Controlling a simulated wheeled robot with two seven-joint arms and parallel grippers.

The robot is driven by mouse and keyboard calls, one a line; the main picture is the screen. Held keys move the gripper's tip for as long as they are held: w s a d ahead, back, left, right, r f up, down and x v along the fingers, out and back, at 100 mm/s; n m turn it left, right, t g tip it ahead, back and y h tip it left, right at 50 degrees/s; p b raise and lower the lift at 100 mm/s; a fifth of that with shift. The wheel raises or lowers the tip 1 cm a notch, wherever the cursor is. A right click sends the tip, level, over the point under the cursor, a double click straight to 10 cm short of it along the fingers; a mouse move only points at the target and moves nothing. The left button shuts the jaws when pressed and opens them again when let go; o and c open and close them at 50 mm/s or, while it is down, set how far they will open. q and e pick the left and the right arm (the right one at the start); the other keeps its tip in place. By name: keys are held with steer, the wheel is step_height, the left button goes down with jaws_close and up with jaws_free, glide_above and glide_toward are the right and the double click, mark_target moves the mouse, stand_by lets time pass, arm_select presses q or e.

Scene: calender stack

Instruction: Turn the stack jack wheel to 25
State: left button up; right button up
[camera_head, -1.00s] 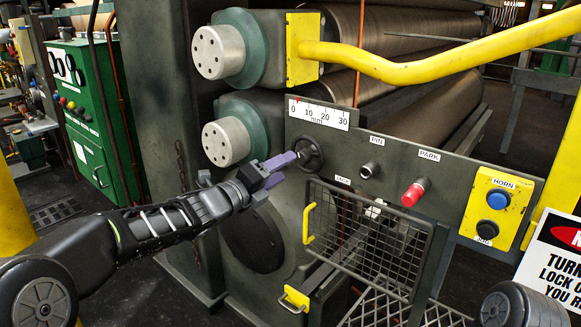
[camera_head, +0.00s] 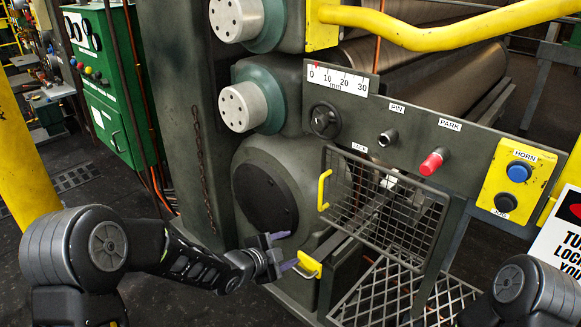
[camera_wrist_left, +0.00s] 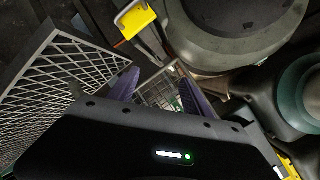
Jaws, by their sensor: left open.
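The dark jack handwheel (camera_head: 324,119) sits on the grey panel, just below a white mm scale (camera_head: 338,79) marked 0 to 30. The scale's red pointer (camera_head: 316,66) stands just right of 0. My left gripper (camera_head: 284,250) is low, well below the handwheel and apart from it, in front of the machine's round housing. Its purple fingers are apart and nothing shows between them; they also show in the left wrist view (camera_wrist_left: 160,92). The handwheel cannot be made out in the wrist view. My right gripper is out of view.
A wire mesh guard (camera_head: 385,205) with a yellow handle hangs right of my left gripper. A small yellow handle (camera_head: 308,265) is close beside its fingers. The PIN knob (camera_head: 387,138), red PARK knob (camera_head: 434,162) and yellow HORN box (camera_head: 517,185) line the panel. A yellow rail crosses above.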

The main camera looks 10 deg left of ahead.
arm_select(q)
steer(key=s+f+n+g+y, duration=0.2)
steer(key=s+f+n+g, duration=0.75)
steer(key=s+f, duration=1.25)
steer(key=s+f+n, duration=0.2)
steer(key=s+n, duration=0.2)
steer(key=s, duration=0.3)
steer(key=s+d+f+n, duration=0.1)
steer(key=s+n, duration=0.3)
steer(key=s, duration=0.3)
steer(key=shift+s+d+f+n+g, duration=0.15)
steer(key=shift+d+f+n+g, duration=0.1)
steer(key=shift+f+n+g, duration=0.15)
steer(key=shift+c, duration=0.4)
